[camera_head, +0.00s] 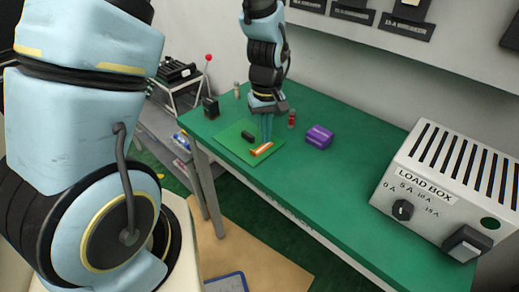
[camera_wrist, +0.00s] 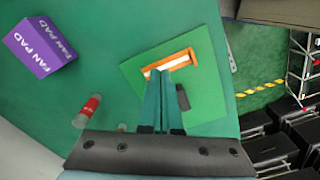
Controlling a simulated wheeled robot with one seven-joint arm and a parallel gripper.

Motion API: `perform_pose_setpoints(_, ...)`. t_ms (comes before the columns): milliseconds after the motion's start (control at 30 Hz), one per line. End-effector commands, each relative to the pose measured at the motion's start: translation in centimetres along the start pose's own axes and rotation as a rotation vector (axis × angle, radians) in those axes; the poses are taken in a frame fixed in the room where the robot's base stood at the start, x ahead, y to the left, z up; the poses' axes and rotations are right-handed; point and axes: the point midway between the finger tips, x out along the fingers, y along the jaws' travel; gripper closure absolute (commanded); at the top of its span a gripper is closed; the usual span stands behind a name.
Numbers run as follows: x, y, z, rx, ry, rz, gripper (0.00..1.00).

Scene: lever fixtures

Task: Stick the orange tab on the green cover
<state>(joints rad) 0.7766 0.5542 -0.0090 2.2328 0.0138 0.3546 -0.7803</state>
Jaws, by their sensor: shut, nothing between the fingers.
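The green cover (camera_head: 230,135) is a flat, lighter green square on the green table; it also shows in the wrist view (camera_wrist: 207,100). The orange tab (camera_head: 261,149) lies on the cover near one edge; in the wrist view it is an orange bar (camera_wrist: 189,54) with a white strip. A small black block (camera_head: 247,136) is also on the cover. My gripper (camera_head: 266,139) points down over the cover, its teal fingers closed together and empty. In the wrist view the fingertips (camera_wrist: 158,72) reach the tab's white strip; I cannot tell whether they touch it.
A purple fan pad box (camera_head: 319,137) and a red cylinder (camera_head: 291,119) stand right of the cover. A large load box (camera_head: 445,185) sits at the table's right end. A black block (camera_head: 210,108) is at the left corner. The table between the purple box and load box is clear.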

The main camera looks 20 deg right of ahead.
Motion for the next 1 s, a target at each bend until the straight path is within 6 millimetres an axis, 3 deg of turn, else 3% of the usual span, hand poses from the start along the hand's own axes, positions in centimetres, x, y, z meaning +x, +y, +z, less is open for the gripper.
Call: perform_pose_setpoints(1000, 1.1, 0.0, 0.0, 0.0, 0.0, 0.0, 1.0)
